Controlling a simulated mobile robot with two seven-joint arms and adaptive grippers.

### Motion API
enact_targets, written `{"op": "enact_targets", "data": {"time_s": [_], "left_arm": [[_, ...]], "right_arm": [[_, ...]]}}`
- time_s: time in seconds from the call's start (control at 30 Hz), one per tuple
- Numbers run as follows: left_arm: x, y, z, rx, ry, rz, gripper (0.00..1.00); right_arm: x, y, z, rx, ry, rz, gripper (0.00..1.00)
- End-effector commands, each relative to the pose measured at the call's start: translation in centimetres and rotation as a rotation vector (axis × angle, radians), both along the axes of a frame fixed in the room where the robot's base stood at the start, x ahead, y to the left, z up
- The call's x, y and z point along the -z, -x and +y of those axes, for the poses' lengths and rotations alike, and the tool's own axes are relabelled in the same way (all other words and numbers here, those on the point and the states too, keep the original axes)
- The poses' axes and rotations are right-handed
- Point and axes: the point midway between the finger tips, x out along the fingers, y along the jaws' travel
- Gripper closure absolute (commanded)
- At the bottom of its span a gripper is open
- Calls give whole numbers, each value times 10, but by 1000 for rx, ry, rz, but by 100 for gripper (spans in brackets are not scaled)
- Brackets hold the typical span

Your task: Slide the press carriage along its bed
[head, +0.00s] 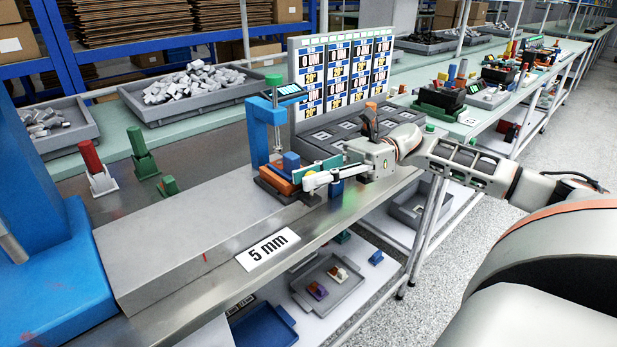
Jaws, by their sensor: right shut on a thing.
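The blue press (257,132) stands on the metal bench, with a green knob on top and a small screen. The orange press carriage (274,180), with a blue block on it, sits low at its foot on a dark bed (285,197). My right gripper (312,178) reaches in from the right. Its pale fingers are shut at the carriage's right end, by a teal upright plate. The near finger hides the exact contact. My left gripper is not in view.
A white panel of readouts (344,75) stands behind the press. Red (92,165) and green (140,152) upright pieces stand to the left. Trays (200,104) of parts stand at the back.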

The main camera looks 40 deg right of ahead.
Motion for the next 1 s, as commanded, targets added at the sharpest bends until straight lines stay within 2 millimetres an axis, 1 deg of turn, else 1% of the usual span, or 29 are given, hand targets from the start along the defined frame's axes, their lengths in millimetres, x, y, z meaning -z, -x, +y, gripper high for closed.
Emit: {"op": "enact_targets", "data": {"time_s": [0.03,0.23,0.27,0.3,0.57,0.67,0.77,0.87,1.0], "left_arm": [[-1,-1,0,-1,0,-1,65],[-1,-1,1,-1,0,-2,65],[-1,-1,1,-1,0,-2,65],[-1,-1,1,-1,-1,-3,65],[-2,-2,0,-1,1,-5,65],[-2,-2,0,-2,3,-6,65],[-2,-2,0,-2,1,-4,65],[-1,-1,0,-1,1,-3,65],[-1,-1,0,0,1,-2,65]], "right_arm": [[-1,-2,-3,6,2,-2,100],[-1,-2,-3,9,3,-2,100],[-2,-2,-3,9,3,-2,77],[-2,-2,-4,9,3,-2,74],[-1,-2,-2,6,2,-2,74],[0,-1,-5,7,2,-1,74],[0,1,-14,7,3,1,74],[0,4,-31,10,3,2,74],[0,10,-60,10,4,3,74]]}}
